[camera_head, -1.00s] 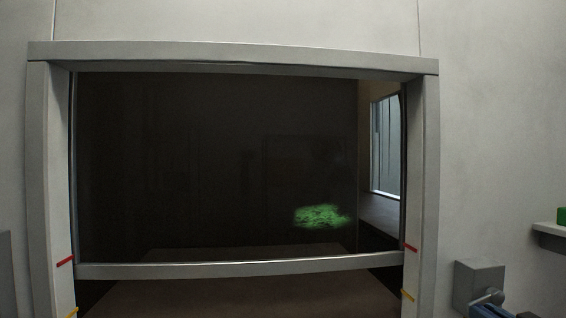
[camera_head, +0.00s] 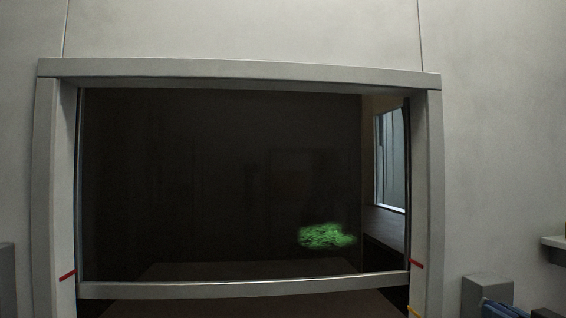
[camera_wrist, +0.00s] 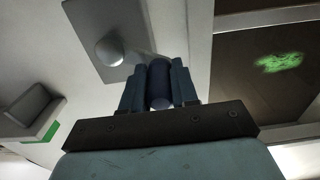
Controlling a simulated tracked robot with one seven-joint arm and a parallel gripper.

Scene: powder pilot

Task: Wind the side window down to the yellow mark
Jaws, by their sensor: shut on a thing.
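The side window's dark pane (camera_head: 220,180) sits in a grey frame. Its pale bottom rail (camera_head: 240,289) is a little below the red marks (camera_head: 67,276) on the side posts. Part of a yellow mark (camera_head: 415,312) shows on the right post, below the rail; the left one is out of view. The crank's grey box (camera_head: 487,291) is on the wall right of the window. In the wrist view, my gripper (camera_wrist: 160,88) is shut on a dark blue cylindrical handle (camera_wrist: 160,82), beside a grey plate with a rounded hub (camera_wrist: 109,50). The crank arm is mostly hidden.
A grey shelf (camera_head: 555,243) juts from the wall at the right edge. It also shows in the wrist view (camera_wrist: 38,108) with a green part. A green glowing patch (camera_head: 326,236) shows through the pane.

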